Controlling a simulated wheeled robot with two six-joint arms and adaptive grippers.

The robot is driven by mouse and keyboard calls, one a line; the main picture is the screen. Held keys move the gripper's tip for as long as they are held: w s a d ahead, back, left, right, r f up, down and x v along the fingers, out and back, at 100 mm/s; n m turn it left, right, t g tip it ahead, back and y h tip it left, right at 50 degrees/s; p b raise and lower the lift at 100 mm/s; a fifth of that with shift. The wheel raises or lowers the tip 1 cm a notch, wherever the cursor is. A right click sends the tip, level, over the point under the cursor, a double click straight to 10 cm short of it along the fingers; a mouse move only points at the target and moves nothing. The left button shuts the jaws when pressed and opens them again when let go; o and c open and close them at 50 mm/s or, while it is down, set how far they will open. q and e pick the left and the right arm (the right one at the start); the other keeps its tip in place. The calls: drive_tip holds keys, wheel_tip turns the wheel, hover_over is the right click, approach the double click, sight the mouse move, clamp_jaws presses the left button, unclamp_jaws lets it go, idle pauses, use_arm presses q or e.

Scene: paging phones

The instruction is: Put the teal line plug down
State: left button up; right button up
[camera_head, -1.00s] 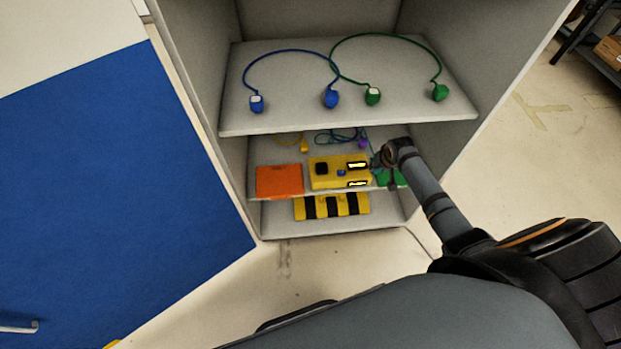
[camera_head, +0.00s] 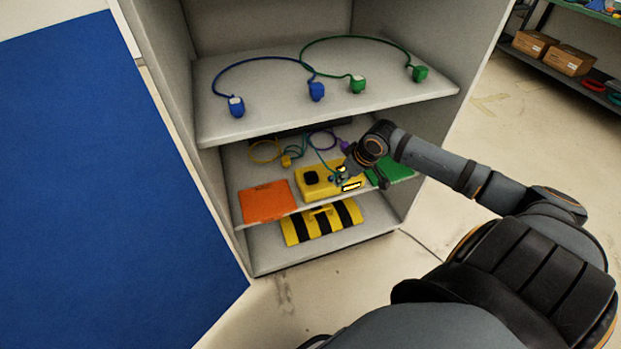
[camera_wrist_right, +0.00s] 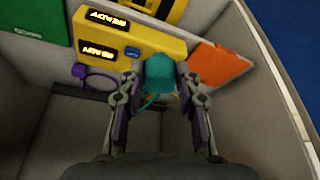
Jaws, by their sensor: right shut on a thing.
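The teal line plug (camera_wrist_right: 159,74) is between the fingers of my right gripper (camera_wrist_right: 157,88), which is shut on it. In the head view my right gripper (camera_head: 343,174) is at the middle shelf, by the right part of the yellow box (camera_head: 313,184); the plug there is small and partly hidden. A teal cord (camera_head: 318,155) runs back from it. The yellow box also shows in the right wrist view (camera_wrist_right: 150,44), with two lit READY displays, just beyond the plug. I cannot tell whether plug and box touch. My left gripper is out of view.
An orange panel (camera_head: 265,201) and a green panel (camera_head: 397,168) flank the box. A purple plug (camera_wrist_right: 79,71) and a yellow plug (camera_head: 287,161) lie behind it. The upper shelf (camera_head: 270,117) holds blue and green corded plugs. A black-and-yellow striped item (camera_head: 322,221) is below.

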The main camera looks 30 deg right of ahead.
drive_tip(key=w+f+b, duration=0.1)
drive_tip(key=w, duration=0.2)
drive_tip(key=w+a+f+b, duration=0.1)
drive_tip(key=w+f, duration=0.1)
drive_tip(key=w, duration=0.1)
drive_tip(key=w+f+b, duration=0.1)
drive_tip(key=w+f, duration=0.1)
drive_tip(key=w, duration=0.1)
drive_tip(key=shift+w+a+f+b, duration=0.15)
drive_tip(key=shift+w+a+b, duration=0.15)
drive_tip(key=shift+a+b, duration=0.05)
drive_tip(key=shift+w, duration=0.2)
drive_tip(key=w, duration=0.1)
drive_tip(key=f, duration=0.1)
drive_tip(key=w+f+b, duration=0.1)
drive_tip(key=shift+w+a+f, duration=0.15)
drive_tip(key=shift+w+a, duration=0.1)
drive_tip(key=shift+w, duration=0.1)
drive_tip(key=shift+w+f, duration=0.15)
drive_tip(key=shift+w, duration=0.05)
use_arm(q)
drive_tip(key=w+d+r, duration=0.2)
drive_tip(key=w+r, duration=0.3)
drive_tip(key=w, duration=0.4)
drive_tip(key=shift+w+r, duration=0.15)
use_arm(e)
drive_tip(key=shift+s, duration=0.1)
